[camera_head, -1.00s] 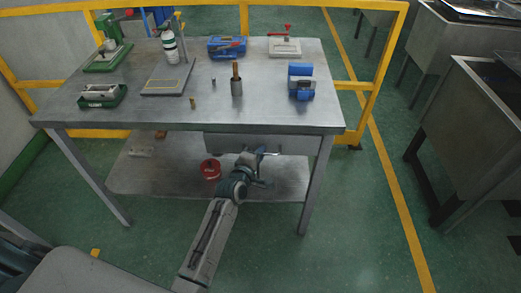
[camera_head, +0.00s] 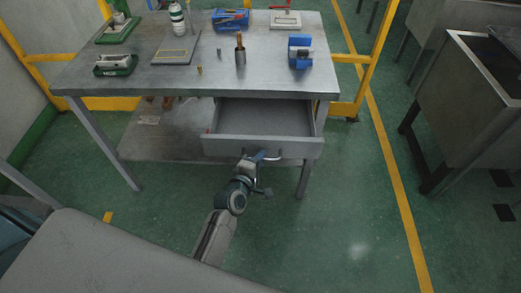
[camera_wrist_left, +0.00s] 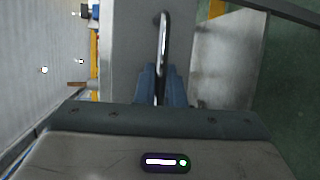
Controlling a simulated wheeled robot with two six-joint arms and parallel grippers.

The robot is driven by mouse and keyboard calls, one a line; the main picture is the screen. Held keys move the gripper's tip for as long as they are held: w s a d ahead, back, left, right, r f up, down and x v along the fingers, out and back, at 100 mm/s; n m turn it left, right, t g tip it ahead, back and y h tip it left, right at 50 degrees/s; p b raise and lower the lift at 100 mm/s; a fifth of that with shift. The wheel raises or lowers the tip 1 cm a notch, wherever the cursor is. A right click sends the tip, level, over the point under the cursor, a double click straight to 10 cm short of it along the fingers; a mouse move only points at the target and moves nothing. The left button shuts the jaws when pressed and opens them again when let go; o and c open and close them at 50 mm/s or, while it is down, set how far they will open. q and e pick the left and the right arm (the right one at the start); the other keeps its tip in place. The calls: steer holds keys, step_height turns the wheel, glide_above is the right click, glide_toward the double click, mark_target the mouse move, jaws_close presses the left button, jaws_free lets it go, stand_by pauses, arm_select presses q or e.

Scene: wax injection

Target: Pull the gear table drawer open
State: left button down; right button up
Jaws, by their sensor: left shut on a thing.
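The gear table (camera_head: 130,80) is a grey metal table, and its drawer (camera_head: 222,145) stands pulled out under the right half of the top. The drawer's inside shows and looks empty from here. My left gripper (camera_head: 259,156) is at the drawer's front face, shut on the metal handle (camera_head: 272,157). In the left wrist view, the blue fingers (camera_wrist_left: 161,85) close around the bright bar handle (camera_wrist_left: 162,40) on the grey drawer front (camera_wrist_left: 130,40). My right gripper is not in view.
On the tabletop are a green device (camera_head: 116,66), a flat plate (camera_head: 175,50), a cup with a brown rod (camera_head: 240,52) and a blue device (camera_head: 300,52). A lower shelf (camera_head: 150,140) sits beneath. Green floor (camera_head: 330,220) is free to the right.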

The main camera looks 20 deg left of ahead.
arm_select(q)
steer(key=shift+s, duration=0.1)
steer(key=c, duration=1.8)
jaws_free()
steer(key=b+v, duration=0.1)
steer(key=v, duration=1)
steer(key=shift+d+f+b, duration=0.1)
steer(key=shift+b, duration=0.25)
steer(key=shift+f, duration=0.1)
steer(key=s+a+f+m+g, duration=0.1)
steer(key=s+f+m+g, duration=0.2)
steer(key=f, duration=0.8)
steer(key=s+a+f+m+g+y, duration=0.1)
steer(key=s+f+m+g, duration=0.2)
steer(key=f, duration=0.8)
steer(key=s+a+f+m+g, duration=0.1)
steer(key=s+f+m, duration=0.3)
steer(key=f, duration=0.7)
steer(key=s+a+f+m+g, duration=0.2)
steer(key=s+f, duration=0.3)
steer(key=s, duration=0.3)
steer(key=s+a+f+m+g+y, duration=0.1)
steer(key=s+a+f+m+g, duration=0.1)
steer(key=s+f, duration=0.4)
steer(key=s+a+f+m+g+y, duration=0.1)
steer(key=s+a+f+m+g, duration=0.2)
steer(key=s, duration=0.9)
steer(key=shift+a+f+m, duration=0.5)
steer(key=shift+a+f, duration=0.75)
steer(key=shift+f, duration=0.2)
